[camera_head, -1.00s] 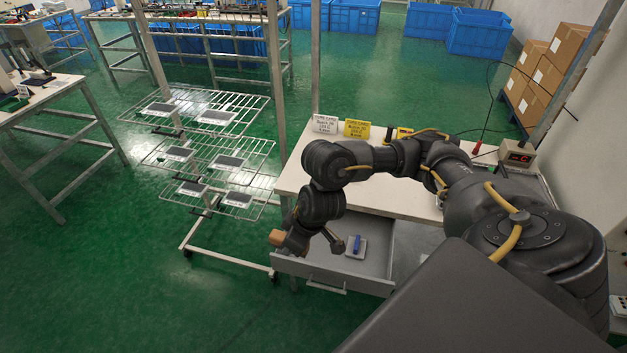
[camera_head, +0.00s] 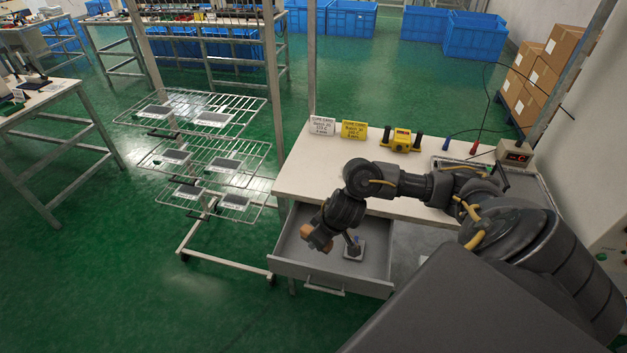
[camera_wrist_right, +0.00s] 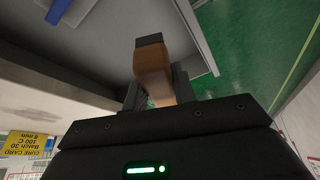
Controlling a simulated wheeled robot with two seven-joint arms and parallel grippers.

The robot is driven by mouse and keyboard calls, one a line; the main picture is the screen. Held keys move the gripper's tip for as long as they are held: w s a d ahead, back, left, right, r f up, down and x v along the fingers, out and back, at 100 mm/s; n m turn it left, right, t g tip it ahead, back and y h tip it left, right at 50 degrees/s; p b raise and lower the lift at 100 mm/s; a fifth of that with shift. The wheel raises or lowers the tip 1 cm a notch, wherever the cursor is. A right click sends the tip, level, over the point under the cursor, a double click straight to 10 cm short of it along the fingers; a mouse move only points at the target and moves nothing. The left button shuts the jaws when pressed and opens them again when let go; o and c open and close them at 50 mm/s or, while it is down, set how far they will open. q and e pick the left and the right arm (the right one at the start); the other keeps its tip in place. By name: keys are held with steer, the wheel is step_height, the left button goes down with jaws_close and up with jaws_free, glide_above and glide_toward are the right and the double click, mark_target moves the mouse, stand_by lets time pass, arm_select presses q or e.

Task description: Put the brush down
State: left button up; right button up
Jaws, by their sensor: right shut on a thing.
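The brush (camera_wrist_right: 151,68) has a brown wooden body with a dark end, and my right gripper (camera_wrist_right: 156,98) is shut on it in the right wrist view. In the head view the brush (camera_head: 306,231) shows as a small tan piece at the end of my right arm, above the left part of the open grey drawer (camera_head: 318,272). The brush appears raised above the drawer floor. My right fingers are mostly hidden by the wrist in the head view. My left gripper is not in view.
A small pale plate (camera_head: 354,252) with a blue item, partly hidden by my arm, lies in the drawer. A wire rack (camera_head: 245,160) stands left.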

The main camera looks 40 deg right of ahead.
steer(key=w+d+f, duration=0.1)
steer(key=w+f, duration=0.1)
steer(key=w+d+f+b, duration=0.1)
steer(key=w+f, duration=0.1)
steer(key=w+d+f, duration=0.2)
steer(key=shift+w+f+b, duration=0.25)
steer(key=shift+f+b, duration=0.15)
steer(key=shift+w+d+f+b, duration=0.1)
steer(key=shift+w+f+b, duration=0.05)
steer(key=shift+f, duration=0.8)
steer(key=shift+w+d+f+b, duration=0.1)
steer(key=shift+f+b, duration=0.05)
steer(key=shift+f, duration=0.75)
steer(key=shift+f, duration=0.1)
